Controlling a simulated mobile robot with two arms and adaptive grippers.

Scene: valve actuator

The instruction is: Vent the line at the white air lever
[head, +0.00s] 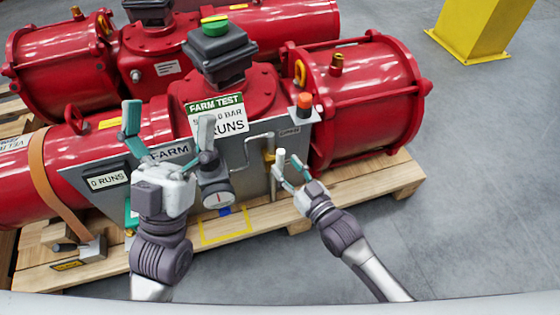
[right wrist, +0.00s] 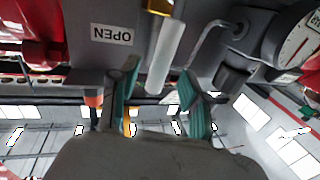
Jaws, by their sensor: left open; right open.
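The white air lever (head: 280,158) is a short pale bar on the grey panel's right part, by a brass fitting. It also shows in the right wrist view (right wrist: 166,55), coming down from a brass piece. My right gripper (head: 284,163) is open with its teal fingers on either side of the lever's lower end. In the right wrist view, the lever's end lies between the spread fingertips (right wrist: 160,78), with gaps visible. Whether a finger touches it I cannot tell. My left gripper (head: 168,115) is open and empty in front of the panel's left part.
The grey panel (head: 255,180) carries a round gauge (head: 218,196), thin pipes and an orange-red button (head: 304,100). Red actuator cylinders (head: 365,100) rest on a wooden pallet (head: 375,183).

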